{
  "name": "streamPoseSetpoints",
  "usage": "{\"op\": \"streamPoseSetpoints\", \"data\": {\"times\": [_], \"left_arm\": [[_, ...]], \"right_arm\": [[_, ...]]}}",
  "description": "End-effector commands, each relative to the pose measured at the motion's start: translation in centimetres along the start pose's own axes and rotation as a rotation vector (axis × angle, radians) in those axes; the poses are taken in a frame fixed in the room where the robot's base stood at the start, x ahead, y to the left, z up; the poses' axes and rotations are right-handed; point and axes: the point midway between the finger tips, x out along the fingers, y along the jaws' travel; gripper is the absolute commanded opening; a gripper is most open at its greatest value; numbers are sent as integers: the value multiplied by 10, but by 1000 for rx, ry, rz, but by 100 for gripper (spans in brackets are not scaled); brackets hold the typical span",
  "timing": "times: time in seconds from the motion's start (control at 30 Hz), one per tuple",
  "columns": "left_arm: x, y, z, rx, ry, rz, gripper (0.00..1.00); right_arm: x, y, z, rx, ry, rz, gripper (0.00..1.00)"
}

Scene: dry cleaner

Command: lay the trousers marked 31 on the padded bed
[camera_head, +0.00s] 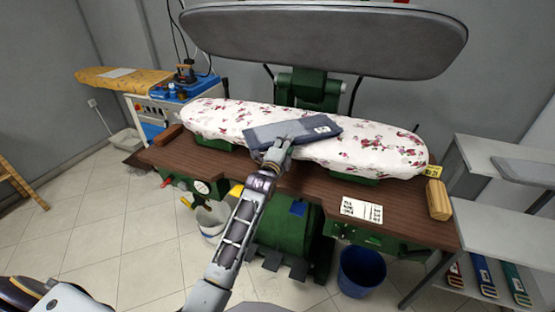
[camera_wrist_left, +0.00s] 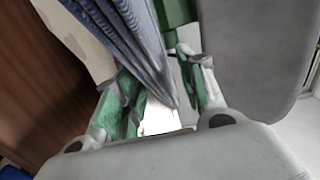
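The folded dark blue-grey trousers (camera_head: 297,128) lie across the middle of the padded bed (camera_head: 225,121), which has a white cover with reddish flowers. A small white tag (camera_head: 322,130) shows on the trousers, but its number is too small to read. My left gripper (camera_head: 278,153) is at the near edge of the trousers. In the left wrist view, my left gripper (camera_wrist_left: 160,95) has its fingers apart, with the trousers (camera_wrist_left: 135,40) reaching between them, closer to the left-hand finger. A gap shows at the other finger. My right gripper is not in view.
The grey upper press plate (camera_head: 330,38) is raised above the bed. Grey shelves (camera_head: 490,215) stand at the right. A blue bin (camera_head: 361,270) is below.

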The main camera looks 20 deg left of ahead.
Motion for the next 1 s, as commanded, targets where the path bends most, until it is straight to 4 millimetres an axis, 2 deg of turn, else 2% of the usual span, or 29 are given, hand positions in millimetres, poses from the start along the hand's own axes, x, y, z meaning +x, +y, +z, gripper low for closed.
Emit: {"op": "streamPoseSetpoints", "data": {"times": [0.3, 1.0], "left_arm": [[-25, 0, 0, 0, 1, 1, 40], [-88, 1, 0, 0, 0, 1, 40]], "right_arm": [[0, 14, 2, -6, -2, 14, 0], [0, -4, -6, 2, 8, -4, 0]]}}
